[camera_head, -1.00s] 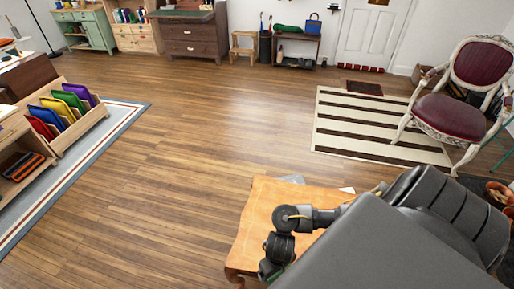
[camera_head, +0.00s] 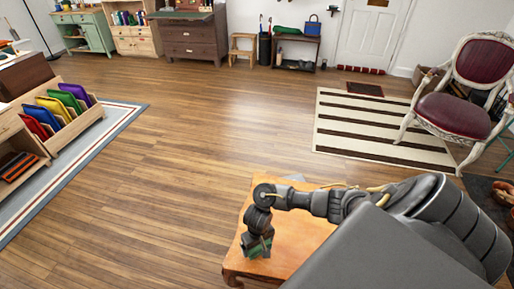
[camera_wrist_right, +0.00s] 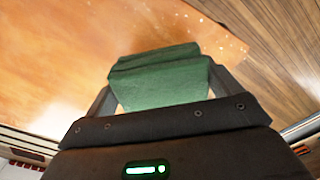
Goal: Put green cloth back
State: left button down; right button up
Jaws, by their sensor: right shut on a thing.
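The green cloth (camera_wrist_right: 160,80) is a folded dark green piece held between the two fingers of my right gripper (camera_wrist_right: 165,88) in the right wrist view. In the head view my right gripper (camera_head: 257,246) is over the left part of a small orange-brown wooden table (camera_head: 290,258), and only a little of the green cloth shows there. The table top also fills the upper left of the wrist view (camera_wrist_right: 70,50). I cannot tell whether the cloth touches the table top. My left gripper is not in view.
A wooden rack (camera_head: 85,122) with coloured folders stands at the left on a grey rug. A striped rug (camera_head: 385,128) and a red chair (camera_head: 455,112) are at the right. A dark bench (camera_head: 297,42) stands by the far wall. The middle floor is clear.

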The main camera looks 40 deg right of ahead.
aim_at(257, 248)
jog(key=f+b, duration=0.1)
jog(key=f, duration=0.1)
jog(key=f+b, duration=0.1)
jog(key=shift+w+d+f, duration=0.1)
jog(key=shift+w+f, duration=0.25)
jog(key=shift+f, duration=0.2)
jog(key=shift+r, duration=0.1)
jog(key=o, duration=0.7)
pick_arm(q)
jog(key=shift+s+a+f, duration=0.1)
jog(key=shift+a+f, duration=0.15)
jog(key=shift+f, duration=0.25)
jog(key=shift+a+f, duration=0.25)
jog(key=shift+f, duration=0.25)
pick_arm(e)
jog(key=shift+o, duration=0.2)
